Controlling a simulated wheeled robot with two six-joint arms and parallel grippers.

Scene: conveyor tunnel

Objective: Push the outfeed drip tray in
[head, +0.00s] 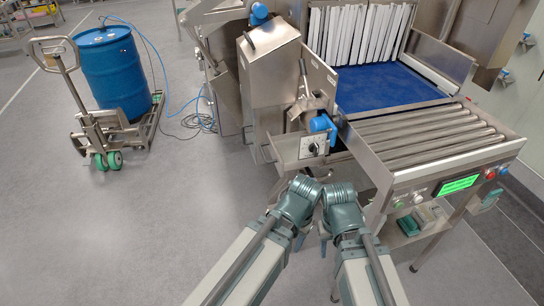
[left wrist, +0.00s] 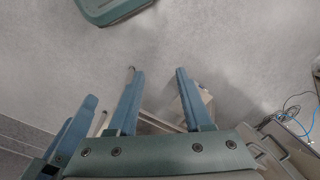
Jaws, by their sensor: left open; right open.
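A shallow steel tray with a raised rim (head: 287,160) juts out at the left of the roller outfeed, below a small dial panel. It looks like the drip tray, but my arms and the panel hide part of it. My left gripper (head: 300,240) hangs in front of it, mostly hidden by my arm. In the left wrist view my left gripper (left wrist: 158,82) is open, with its two blue-grey fingers apart and nothing seen held; steel edges show behind and between them. My right gripper (head: 325,244) hangs close beside it, small and partly hidden, open. I cannot tell whether either touches the tray.
The roller outfeed (head: 435,135) with a green display (head: 458,185) stands to the right, its legs near my right arm. A blue drum (head: 113,70) and a steel hand truck (head: 80,105) stand far left.

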